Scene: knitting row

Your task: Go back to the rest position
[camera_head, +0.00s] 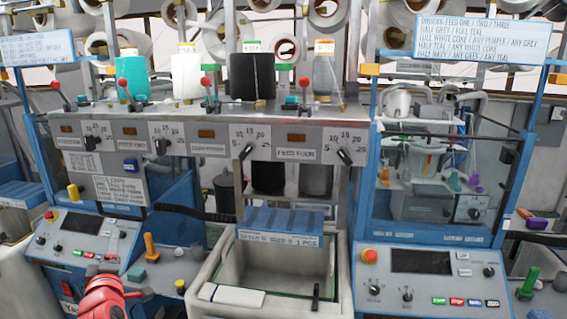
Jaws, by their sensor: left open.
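My left arm comes in at the bottom left as a red link. My left gripper (138,295) is at its end, dark and small, low in front of the left control panel. Its jaws are open and I see nothing held between them. My right gripper is not in view.
A grey bin (272,262) with a blue label flap stands at the centre bottom. Control panels (432,285) flank it, with knobs and a red button. Cones, teal (132,80), white (186,75), black (252,77) and grey (324,77), stand on the shelf above. An order sign (480,38) hangs top right.

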